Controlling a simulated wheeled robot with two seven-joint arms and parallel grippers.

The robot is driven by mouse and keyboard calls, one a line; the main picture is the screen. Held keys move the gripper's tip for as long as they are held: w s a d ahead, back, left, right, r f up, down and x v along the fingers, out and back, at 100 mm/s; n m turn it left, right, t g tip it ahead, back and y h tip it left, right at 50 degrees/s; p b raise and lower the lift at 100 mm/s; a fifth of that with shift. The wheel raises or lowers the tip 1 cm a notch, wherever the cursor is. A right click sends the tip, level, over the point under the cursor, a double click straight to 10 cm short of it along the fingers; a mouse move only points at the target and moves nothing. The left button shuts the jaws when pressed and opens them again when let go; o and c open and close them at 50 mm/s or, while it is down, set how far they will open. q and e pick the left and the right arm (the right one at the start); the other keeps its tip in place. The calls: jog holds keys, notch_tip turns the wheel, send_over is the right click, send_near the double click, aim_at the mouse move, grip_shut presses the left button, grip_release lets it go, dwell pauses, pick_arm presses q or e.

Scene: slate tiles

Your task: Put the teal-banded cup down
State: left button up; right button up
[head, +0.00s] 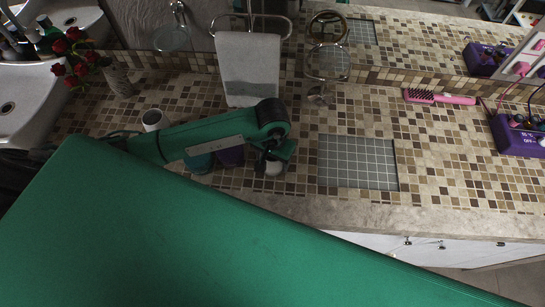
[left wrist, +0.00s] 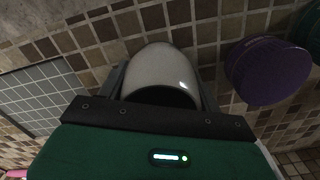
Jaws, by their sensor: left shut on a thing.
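A pale, whitish cup (left wrist: 160,68) is between the two fingers of my left gripper (left wrist: 162,90) in the left wrist view. No teal band shows on the part I see. In the head view the left gripper (head: 273,160) hangs over the tiled counter, shut on this cup (head: 273,169), which is mostly hidden by the gripper. I cannot tell whether the cup touches the counter. Another white cup (head: 153,120) stands behind my left arm. My right gripper is not in view.
A purple container (head: 231,157) and a teal one (head: 200,163) stand left of the gripper. A grey gridded panel (head: 357,163) lies clear to its right. A towel (head: 249,68), round mirror (head: 327,62), pink brush (head: 439,97) and purple box (head: 518,136) are farther off.

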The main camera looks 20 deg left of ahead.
pick_arm(q)
jog(key=o, duration=1.1)
